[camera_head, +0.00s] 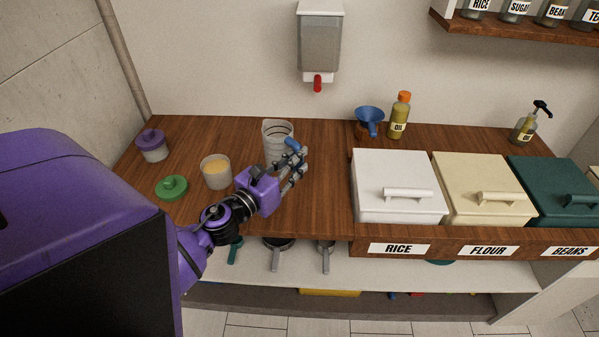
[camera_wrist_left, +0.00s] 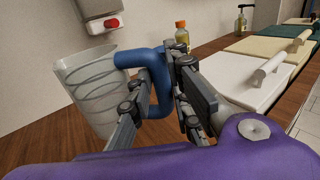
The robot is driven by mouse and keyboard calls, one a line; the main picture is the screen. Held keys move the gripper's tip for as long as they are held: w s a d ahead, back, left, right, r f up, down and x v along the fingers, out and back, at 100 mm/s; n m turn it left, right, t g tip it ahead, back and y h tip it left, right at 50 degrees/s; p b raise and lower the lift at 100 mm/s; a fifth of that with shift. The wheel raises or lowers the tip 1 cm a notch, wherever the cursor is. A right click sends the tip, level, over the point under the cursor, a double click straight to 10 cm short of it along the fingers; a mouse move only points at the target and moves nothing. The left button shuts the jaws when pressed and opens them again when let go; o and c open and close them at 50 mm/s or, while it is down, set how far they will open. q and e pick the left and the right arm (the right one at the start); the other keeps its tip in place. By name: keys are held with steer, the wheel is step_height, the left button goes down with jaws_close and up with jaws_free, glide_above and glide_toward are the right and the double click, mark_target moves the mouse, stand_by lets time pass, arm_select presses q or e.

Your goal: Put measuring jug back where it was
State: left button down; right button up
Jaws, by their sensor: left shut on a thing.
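The measuring jug (camera_head: 277,137) is a clear, ringed cup with a blue handle, towards the back of the wooden counter, below the wall dispenser. My left gripper (camera_head: 293,166) is at its right front side, shut on the handle. The left wrist view shows the jug's clear body (camera_wrist_left: 92,88) at the left and the blue handle (camera_wrist_left: 150,58) between the fingers of my left gripper (camera_wrist_left: 168,85). The jug looks roughly upright in the head view. I cannot tell whether its base touches the counter. My right gripper is not in view.
A cup with yellow contents (camera_head: 215,172), a green lid (camera_head: 172,187) and a purple-lidded jar (camera_head: 152,145) stand to the left. A blue funnel (camera_head: 369,119) and an oil bottle (camera_head: 399,115) stand to the right, behind the rice bin (camera_head: 396,170). The dispenser (camera_head: 320,45) hangs above.

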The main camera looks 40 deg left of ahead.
mark_target(294, 170)
arm_select(q)
steer(key=w+f, duration=0.2)
steer(key=w+a+f+b, duration=0.1)
steer(key=w+f, duration=0.1)
steer(key=f, duration=0.1)
steer(key=shift+w+a+f, duration=0.15)
steer(key=shift+w+f, duration=0.2)
steer(key=f, duration=0.1)
steer(key=w+f+b, duration=0.1)
steer(key=f, duration=0.1)
steer(key=shift+a+f, duration=0.15)
steer(key=shift+f, duration=0.35)
steer(key=shift+r, duration=0.15)
steer(key=shift+f+b, duration=0.3)
steer(key=shift+b, duration=0.05)
steer(key=c, duration=1.6)
jaws_free()
steer(key=shift+r, duration=0.1)
steer(key=shift+c, duration=0.2)
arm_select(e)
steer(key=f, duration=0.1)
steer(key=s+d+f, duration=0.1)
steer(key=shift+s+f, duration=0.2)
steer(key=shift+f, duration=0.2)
